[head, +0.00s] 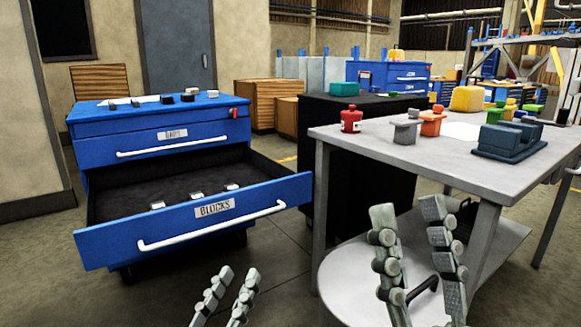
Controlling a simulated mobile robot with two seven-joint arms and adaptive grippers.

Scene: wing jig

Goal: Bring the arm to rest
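My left gripper (239,275) is low at the bottom of the head view, in front of the open drawer and apart from it. Its two fingers stand apart with nothing between them. My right gripper (409,212) is further right, in front of the grey table. Its fingers point up and are spread, with nothing between them. My arms behind the grippers are out of view below.
A blue cabinet (95,150) has its lower drawer (180,235), labelled BLOCKS, pulled out with several small blocks inside. A grey table (350,150) on the right holds a red bottle (351,120), a blue fixture (508,141) and coloured parts. Floor between is clear.

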